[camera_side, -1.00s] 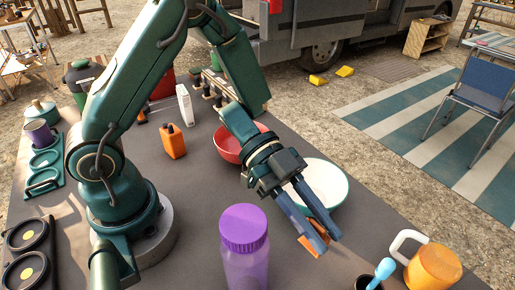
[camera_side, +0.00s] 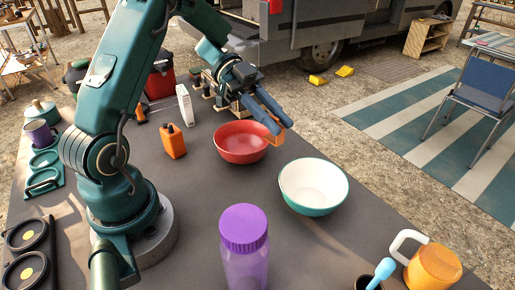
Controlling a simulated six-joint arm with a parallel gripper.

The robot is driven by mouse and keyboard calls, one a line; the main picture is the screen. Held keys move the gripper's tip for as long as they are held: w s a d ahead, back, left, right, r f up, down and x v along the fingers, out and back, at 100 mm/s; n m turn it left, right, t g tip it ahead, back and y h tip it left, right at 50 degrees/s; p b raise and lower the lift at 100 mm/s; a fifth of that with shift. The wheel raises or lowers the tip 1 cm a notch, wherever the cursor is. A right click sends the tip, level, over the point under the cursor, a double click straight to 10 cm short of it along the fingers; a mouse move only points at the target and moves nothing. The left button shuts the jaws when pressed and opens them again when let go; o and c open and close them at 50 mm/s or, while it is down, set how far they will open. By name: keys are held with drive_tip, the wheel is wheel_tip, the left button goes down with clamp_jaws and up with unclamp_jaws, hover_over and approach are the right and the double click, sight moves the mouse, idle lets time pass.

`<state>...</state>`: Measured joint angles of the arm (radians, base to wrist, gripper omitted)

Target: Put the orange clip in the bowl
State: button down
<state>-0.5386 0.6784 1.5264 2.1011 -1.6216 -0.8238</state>
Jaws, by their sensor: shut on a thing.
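My gripper (camera_side: 279,123) is shut on the orange clip (camera_side: 278,137). It holds the clip in the air, over the right rim area of the red bowl (camera_side: 233,153) as seen from the side. The fingers hide part of the clip. A second bowl, white inside and teal outside (camera_side: 314,188), stands to the right and nearer the camera. It looks empty. The red bowl also looks empty.
A purple-lidded bottle (camera_side: 244,245) stands at the front. An orange mug (camera_side: 433,267) and a dark cup with a light-blue utensil (camera_side: 380,274) are at front right. An orange bottle (camera_side: 173,142) and a white upright item (camera_side: 186,104) stand left of the red bowl.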

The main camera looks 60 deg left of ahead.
drive_tip(key=a+f+n+t, duration=0.2)
drive_tip(key=a+n+t, duration=0.1)
drive_tip(key=a, duration=0.7)
drive_tip(key=y, duration=0.1)
approach(263, 153)
drive_tip(key=shift+w+x, duration=0.25)
drive_tip(key=shift+x, duration=1.8)
drive_tip(key=shift+a+f, duration=0.2)
drive_tip(key=shift+f, duration=0.1)
drive_tip(key=c, duration=0.7)
unclamp_jaws()
